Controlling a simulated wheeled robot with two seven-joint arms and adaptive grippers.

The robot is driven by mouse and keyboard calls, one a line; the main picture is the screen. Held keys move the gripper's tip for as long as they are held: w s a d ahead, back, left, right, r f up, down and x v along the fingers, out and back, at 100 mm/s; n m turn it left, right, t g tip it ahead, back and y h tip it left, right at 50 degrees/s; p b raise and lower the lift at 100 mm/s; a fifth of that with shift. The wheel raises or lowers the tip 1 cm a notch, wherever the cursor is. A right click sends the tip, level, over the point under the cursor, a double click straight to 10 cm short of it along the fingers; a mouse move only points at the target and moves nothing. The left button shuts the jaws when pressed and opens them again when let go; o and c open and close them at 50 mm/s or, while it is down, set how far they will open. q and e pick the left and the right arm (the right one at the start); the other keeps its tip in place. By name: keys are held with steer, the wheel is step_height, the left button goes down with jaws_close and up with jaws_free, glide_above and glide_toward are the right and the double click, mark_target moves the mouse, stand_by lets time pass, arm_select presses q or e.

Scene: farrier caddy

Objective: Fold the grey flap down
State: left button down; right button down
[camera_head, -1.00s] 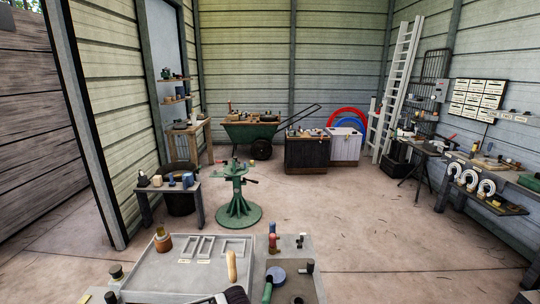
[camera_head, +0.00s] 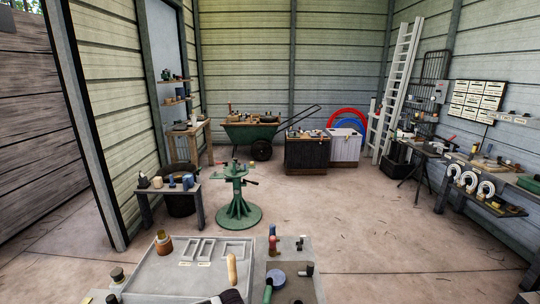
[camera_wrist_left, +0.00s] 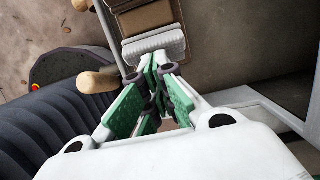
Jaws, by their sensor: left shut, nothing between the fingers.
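My left gripper (camera_wrist_left: 155,72) shows in the left wrist view with its green-sided fingers closed together and nothing between them. Its tips are close to a pale ribbed piece (camera_wrist_left: 153,46), with brown block-like parts (camera_wrist_left: 146,16) beyond it; I cannot tell whether they touch. I cannot pick out the grey flap with certainty. In the head view a grey caddy top (camera_head: 150,282) with rectangular cut-outs lies at the bottom edge, partly cut off by the frame. My right gripper is not in view.
A wooden handle (camera_wrist_left: 97,82) lies left of my fingers; a tan handle (camera_head: 232,267) stands on the caddy top. An amber jar (camera_head: 163,243), a red bottle (camera_head: 272,245) and a green handle (camera_head: 267,291) are also there. A green stand (camera_head: 238,205) is beyond, with clear floor to its right.

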arm_select(q)
steer(key=shift+a, duration=0.2)
steer(key=shift+d+f, duration=0.1)
steer(key=shift+d, duration=1.2)
step_height(320, 180, up, 6)
steer(key=p, duration=0.6)
steer(key=shift+p, duration=0.4)
step_height(320, 180, up, 12)
steer(key=d, duration=0.2)
steer(key=shift+d, duration=0.2)
stand_by(0.4)
steer(key=shift+f, duration=0.1)
